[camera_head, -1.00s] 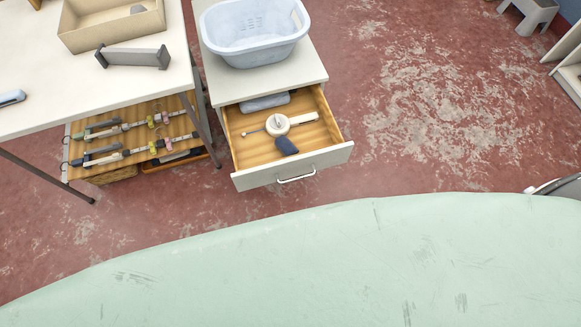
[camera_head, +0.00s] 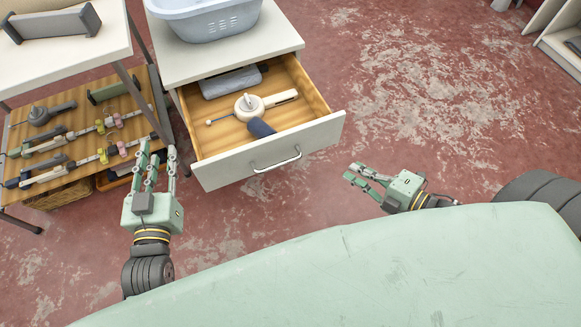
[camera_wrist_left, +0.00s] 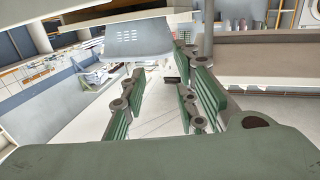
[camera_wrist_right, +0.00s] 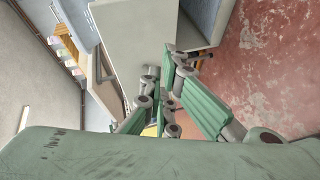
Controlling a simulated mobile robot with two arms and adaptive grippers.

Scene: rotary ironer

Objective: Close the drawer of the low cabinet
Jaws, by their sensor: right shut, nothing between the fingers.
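The low cabinet (camera_head: 230,58) has a white top, and its drawer (camera_head: 268,152) is pulled far out. The drawer has a wooden inside, a white front and a metal bar handle (camera_head: 277,161). My left gripper (camera_head: 157,152) is open and empty, left of the drawer front; its spread fingers also show in the left wrist view (camera_wrist_left: 162,88). My right gripper (camera_head: 354,173) is shut and empty, to the right of the drawer front and apart from it. Its fingers also show in the right wrist view (camera_wrist_right: 168,92).
The drawer holds a white round tool (camera_head: 249,104) and a grey item (camera_head: 230,82). A blue-grey basket (camera_head: 205,22) stands on the cabinet. A table (camera_head: 105,45) with a loaded lower shelf stands at left. Red floor (camera_head: 400,90) is clear at right.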

